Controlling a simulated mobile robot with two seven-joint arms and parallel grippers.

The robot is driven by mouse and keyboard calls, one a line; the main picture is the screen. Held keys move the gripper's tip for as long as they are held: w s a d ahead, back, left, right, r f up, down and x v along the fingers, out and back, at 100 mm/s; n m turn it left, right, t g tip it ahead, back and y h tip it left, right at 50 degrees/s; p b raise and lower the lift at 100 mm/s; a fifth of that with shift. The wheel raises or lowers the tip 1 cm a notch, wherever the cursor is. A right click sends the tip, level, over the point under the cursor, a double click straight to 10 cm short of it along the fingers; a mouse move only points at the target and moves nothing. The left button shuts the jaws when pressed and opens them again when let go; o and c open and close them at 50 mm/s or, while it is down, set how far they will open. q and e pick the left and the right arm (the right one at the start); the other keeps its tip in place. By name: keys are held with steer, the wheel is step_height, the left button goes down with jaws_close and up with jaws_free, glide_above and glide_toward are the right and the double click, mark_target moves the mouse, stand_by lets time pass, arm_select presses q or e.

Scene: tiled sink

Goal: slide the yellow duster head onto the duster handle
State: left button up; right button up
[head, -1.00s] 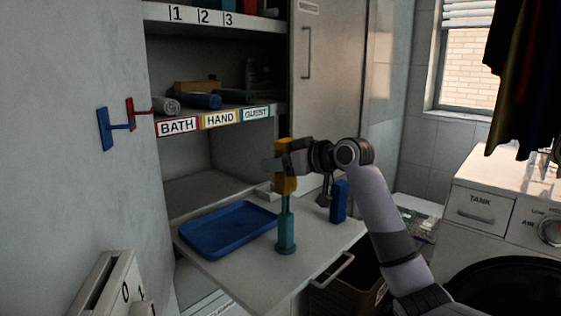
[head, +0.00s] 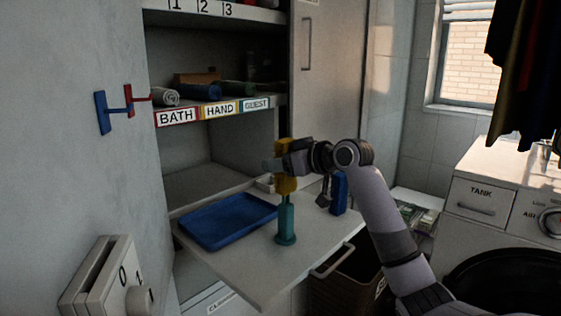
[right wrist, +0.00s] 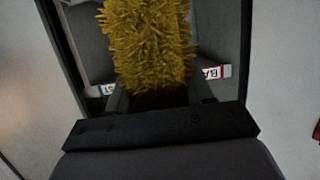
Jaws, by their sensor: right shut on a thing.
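The yellow duster head (head: 285,181) is upright in my right gripper (head: 283,163), which is shut on it. In the right wrist view the fluffy yellow duster head (right wrist: 147,45) fills the space between the fingers. The teal duster handle (head: 286,222) stands upright on the pull-out board, on a round base. The duster head is directly above the handle, and its lower end meets or overlaps the handle's top. I cannot tell how far it is on. My left gripper is not in view.
A blue tray (head: 228,222) lies on the board (head: 262,279), left of the handle. A blue block-like object (head: 339,193) stands behind it to the right. Shelves with rolled towels (head: 201,92) are behind. A washing machine (head: 500,236) is at right.

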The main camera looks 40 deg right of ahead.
mark_target(281, 174)
steer(key=shift+f+b, duration=0.4)
steer(key=shift+f, duration=0.4)
steer(key=shift+f+b, duration=0.4)
steer(key=shift+f, duration=0.3)
steer(key=o, duration=1.1)
steer(key=shift+b+v, duration=0.35)
steer(key=shift+v, duration=3.3)
steer(key=shift+w, duration=0.1)
